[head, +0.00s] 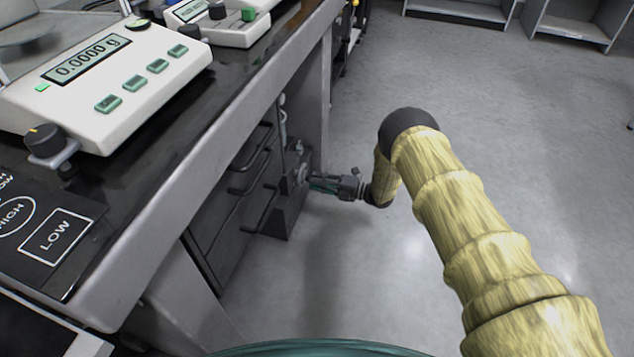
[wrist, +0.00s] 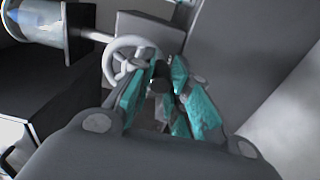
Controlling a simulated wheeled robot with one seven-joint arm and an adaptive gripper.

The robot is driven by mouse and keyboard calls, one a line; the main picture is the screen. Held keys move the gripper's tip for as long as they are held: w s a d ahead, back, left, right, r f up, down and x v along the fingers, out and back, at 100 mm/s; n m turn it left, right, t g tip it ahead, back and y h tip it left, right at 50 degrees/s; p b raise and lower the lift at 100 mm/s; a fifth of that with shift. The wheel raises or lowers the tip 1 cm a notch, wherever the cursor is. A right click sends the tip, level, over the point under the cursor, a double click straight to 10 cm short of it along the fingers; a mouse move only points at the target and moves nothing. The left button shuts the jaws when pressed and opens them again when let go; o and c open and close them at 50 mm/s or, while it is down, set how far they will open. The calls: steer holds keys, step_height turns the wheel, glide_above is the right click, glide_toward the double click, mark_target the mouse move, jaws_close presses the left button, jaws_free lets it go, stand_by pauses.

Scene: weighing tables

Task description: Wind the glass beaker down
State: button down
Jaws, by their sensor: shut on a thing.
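A glass beaker (wrist: 38,18) with something blue inside shows at the upper left of the wrist view. In the head view my gripper (head: 318,184) reaches the dark housing (head: 284,212) low beside the bench; the wheel is small there.
The bench (head: 225,115) with a balance (head: 120,85) and a second instrument (head: 225,22) fills the left. Dark drawers (head: 237,215) with handles are under it, close to the housing.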

steer(key=n, duration=0.1)
steer(key=n+p, duration=0.1)
steer(key=n, duration=0.1)
steer(key=w+r+n, duration=0.1)
steer(key=shift+d, duration=0.25)
steer(key=shift+w+r+n+p, duration=0.1)
steer(key=shift+n+p, duration=0.25)
steer(key=shift+n, duration=0.35)
steer(key=shift+w+r+n+p, duration=0.1)
steer(key=shift+n+p, duration=0.25)
steer(key=shift+n, duration=0.35)
steer(key=c, duration=1.3)
jaws_free()
steer(key=shift+d, duration=0.15)
steer(key=v, duration=1.1)
steer(key=shift+s+d, duration=0.1)
steer(key=shift+d, duration=0.25)
